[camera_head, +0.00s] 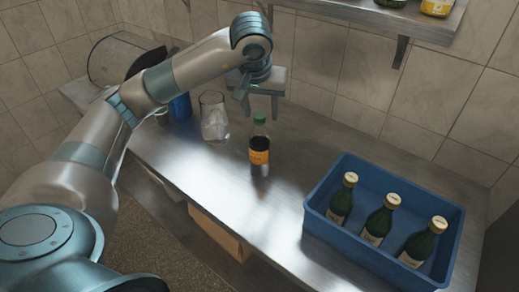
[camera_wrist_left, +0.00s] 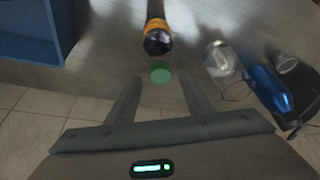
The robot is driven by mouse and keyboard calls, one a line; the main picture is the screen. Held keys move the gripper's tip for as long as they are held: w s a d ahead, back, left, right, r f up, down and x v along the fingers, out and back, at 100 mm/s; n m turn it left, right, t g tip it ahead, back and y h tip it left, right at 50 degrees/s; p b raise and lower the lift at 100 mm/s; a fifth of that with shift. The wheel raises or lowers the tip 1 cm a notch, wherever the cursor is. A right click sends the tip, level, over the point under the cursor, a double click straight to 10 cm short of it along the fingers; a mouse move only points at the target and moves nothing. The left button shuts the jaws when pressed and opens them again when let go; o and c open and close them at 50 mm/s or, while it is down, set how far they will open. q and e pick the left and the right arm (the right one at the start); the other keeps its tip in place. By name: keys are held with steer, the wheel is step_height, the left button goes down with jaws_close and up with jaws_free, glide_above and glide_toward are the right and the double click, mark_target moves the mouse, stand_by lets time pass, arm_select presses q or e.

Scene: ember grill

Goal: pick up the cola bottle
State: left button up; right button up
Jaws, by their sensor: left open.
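The cola bottle (camera_head: 259,150) stands upright on the metal counter, with dark liquid, an orange label and a green cap. In the left wrist view the cola bottle (camera_wrist_left: 157,36) is ahead of the fingers, its green cap between the fingertip lines. My left gripper (camera_head: 262,108) is open and empty, its fingers pointing down just above and behind the bottle's cap. In the left wrist view my left gripper (camera_wrist_left: 160,88) shows two spread fingers. I cannot tell whether a finger touches the cap. My right gripper is not in view.
A blue crate (camera_head: 330,238) with three green bottles (camera_head: 380,222) stands on the counter at right. A clear glass (camera_head: 213,118) with ice and a blue bottle (camera_head: 181,107) stand to the left. A shelf (camera_head: 400,18) hangs above. The counter (camera_head: 225,185) in front of the cola bottle is clear.

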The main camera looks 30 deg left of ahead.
mark_target(260, 147)
arm_select(q)
steer(key=shift+w+f, duration=0.1)
steer(key=shift+f, duration=0.05)
stand_by(0.3)
steer(key=shift+w+a+f+p, duration=0.1)
steer(key=shift+a+f+p, duration=0.05)
steer(key=shift+f+p, duration=0.4)
steer(key=shift+a+f+p, duration=0.1)
steer(key=shift+f+p, duration=0.35)
steer(key=shift+f, duration=0.2)
steer(key=shift+p+x, duration=0.4)
steer(key=shift+x, duration=0.5)
steer(key=shift+w+f, duration=0.15)
steer(key=shift+f, duration=0.35)
steer(key=shift+c, duration=0.5)
jaws_close()
